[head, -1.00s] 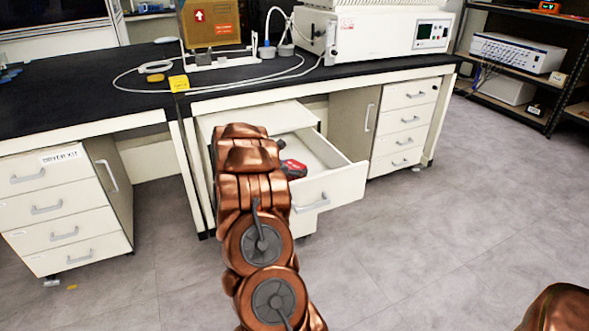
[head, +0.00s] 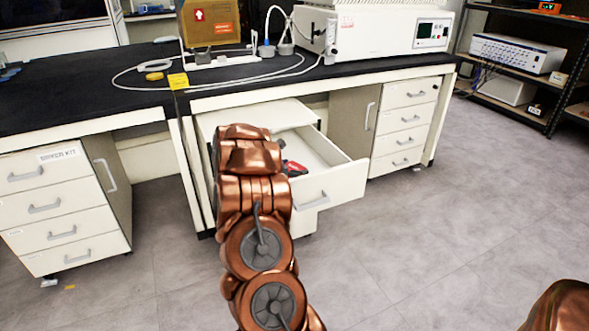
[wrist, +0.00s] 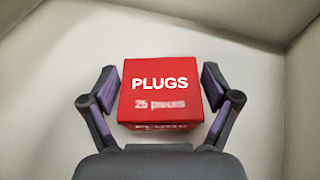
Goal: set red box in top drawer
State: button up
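The red box (wrist: 160,90), marked "PLUGS" and "25 pieces", is inside the open top drawer, between pale drawer walls in the wrist view. It appears to rest on the drawer floor. My gripper (wrist: 159,88) is around it, with one finger on each side and a small gap between each finger and the box. In the head view, a little of the red box (head: 293,168) shows beside my arm. The drawer (head: 330,188) is pulled out under the bench. My arm hides the drawer's left part and most of my gripper.
The black benchtop (head: 90,90) carries a white instrument (head: 380,32), cables and a yellow tag (head: 178,81). More drawers stand at left (head: 62,210) and right (head: 408,120). A dark shelf rack (head: 520,105) is at far right. The floor at right is clear.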

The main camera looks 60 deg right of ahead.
jog(key=shift+o, duration=0.6)
jog(key=shift+r, duration=0.15)
jog(key=shift+r+p, duration=0.65)
jog(key=shift+p, duration=0.55)
jog(key=shift+w+a, duration=0.15)
jog(key=shift+a, duration=0.05)
jog(key=v, duration=1.1)
jog(key=shift+a, duration=0.25)
jog(key=shift+r, duration=0.1)
